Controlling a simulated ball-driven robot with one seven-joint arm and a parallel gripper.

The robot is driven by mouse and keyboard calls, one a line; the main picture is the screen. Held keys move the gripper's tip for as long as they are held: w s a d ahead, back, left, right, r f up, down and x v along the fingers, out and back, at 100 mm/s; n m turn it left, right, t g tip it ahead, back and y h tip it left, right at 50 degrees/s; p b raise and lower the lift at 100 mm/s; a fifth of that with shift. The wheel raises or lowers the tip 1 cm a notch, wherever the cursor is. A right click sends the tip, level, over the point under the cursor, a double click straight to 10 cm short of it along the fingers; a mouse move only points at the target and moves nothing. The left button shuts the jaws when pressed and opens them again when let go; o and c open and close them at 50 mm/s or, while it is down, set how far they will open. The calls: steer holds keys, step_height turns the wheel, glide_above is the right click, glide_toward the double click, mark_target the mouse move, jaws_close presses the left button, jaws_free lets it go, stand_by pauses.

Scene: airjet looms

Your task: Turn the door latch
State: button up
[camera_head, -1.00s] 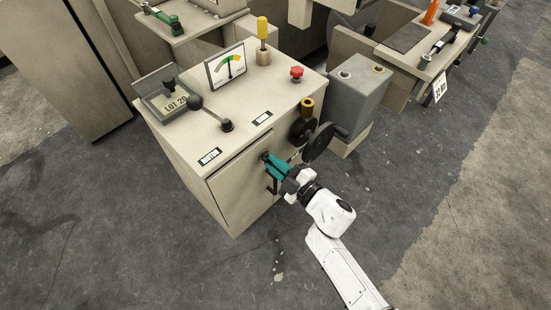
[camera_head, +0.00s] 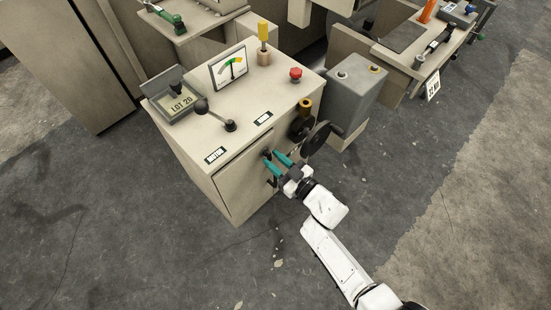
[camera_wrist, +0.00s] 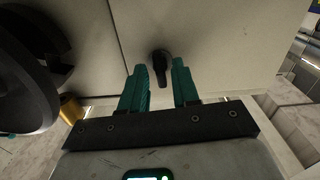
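The door latch (camera_wrist: 162,69) is a small dark lever on a round base on the beige cabinet's front, seen in the wrist view. Its lever points down in that view. My gripper (camera_wrist: 158,80) is open, with one teal finger on each side of the latch's lower end. A gap shows on both sides, and the fingers do not look closed on it. In the head view my gripper (camera_head: 272,159) is at the upper right of the cabinet door (camera_head: 240,185). The latch is hard to make out there behind the fingers.
A black handwheel (camera_head: 316,139) is close to the right of my gripper; it also shows large at left in the wrist view (camera_wrist: 25,85). A grey box (camera_head: 352,95) stands beyond it. The cabinet top carries a lever (camera_head: 229,125), a gauge (camera_head: 229,68) and a red knob (camera_head: 295,74).

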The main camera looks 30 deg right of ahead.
steer(key=shift+o, duration=0.5)
steer(key=shift+s, duration=0.1)
steer(key=p+v, duration=0.1)
steer(key=v, duration=0.4)
steer(key=shift+s+d+p, duration=0.2)
steer(key=shift+s+p, duration=0.15)
steer(key=shift+p, duration=0.05)
steer(key=b+v, duration=0.1)
steer(key=v, duration=0.9)
steer(key=shift+s, duration=0.4)
steer(key=shift+d+r, duration=0.1)
steer(key=shift+d, duration=0.05)
